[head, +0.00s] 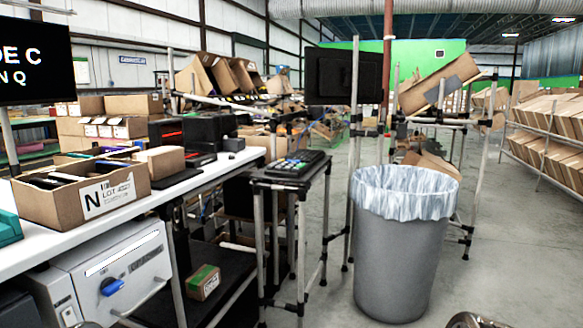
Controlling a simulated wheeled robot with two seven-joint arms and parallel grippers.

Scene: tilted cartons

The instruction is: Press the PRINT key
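A dark keypad device (293,164) with small coloured keys lies on top of a narrow black stand with grey pipe legs, near the middle of the head view. Its keys are too small to read, so I cannot tell which one is the PRINT key. Neither of my grippers shows in the head view. Only small rounded metallic parts, possibly of my arms, show at the bottom edge. Nothing is seen touching the keypad.
A grey bin (402,255) with a clear liner stands right of the keypad stand. A white workbench (190,180) at the left carries an open carton (128,190). A dark monitor back (343,76) stands behind on a post. Bare floor shows between stand and bin.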

